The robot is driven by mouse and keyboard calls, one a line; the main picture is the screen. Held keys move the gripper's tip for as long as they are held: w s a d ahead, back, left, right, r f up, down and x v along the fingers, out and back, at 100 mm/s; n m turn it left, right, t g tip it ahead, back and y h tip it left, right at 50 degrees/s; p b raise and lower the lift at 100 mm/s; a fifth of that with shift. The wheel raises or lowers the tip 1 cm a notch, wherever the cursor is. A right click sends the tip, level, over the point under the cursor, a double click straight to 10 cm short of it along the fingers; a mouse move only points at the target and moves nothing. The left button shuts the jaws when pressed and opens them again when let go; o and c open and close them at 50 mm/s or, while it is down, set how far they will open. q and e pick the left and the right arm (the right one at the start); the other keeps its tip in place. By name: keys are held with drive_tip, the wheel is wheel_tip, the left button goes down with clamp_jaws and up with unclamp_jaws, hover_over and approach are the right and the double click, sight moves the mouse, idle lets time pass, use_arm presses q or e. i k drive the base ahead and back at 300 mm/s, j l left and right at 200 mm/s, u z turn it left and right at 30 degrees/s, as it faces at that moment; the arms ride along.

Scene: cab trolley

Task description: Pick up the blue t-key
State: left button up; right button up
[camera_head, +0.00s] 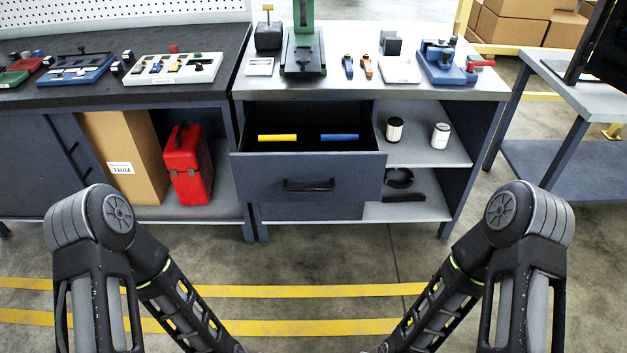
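A blue bar (339,137), likely the handle of the blue t-key, shows inside the pulled-out drawer (309,174), on its right side. The rest of its shape cannot be made out against the dark drawer inside. A similar yellow bar (277,138) lies to its left, apart from it. Both of my arms reach down and inward in the foreground, well in front of the drawer. Both grippers are below the bottom edge of the view, so their state is hidden.
The grey worktop above the drawer holds a green press (303,42), small blue (348,66) and orange (366,66) tools and a blue vise (446,66). Two canisters stand on the shelf right of the drawer. A red case (188,165) stands left. The floor in front is clear.

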sight(340, 138)
drive_tip(key=l, duration=2.5)
drive_tip(key=i, duration=1)
drive_tip(key=i+j, duration=0.15)
drive_tip(key=j, duration=0.2)
drive_tip(key=i+j, duration=0.15)
drive_tip(key=j, duration=0.15)
drive_tip(key=i+j, duration=0.15)
drive_tip(key=j, duration=0.2)
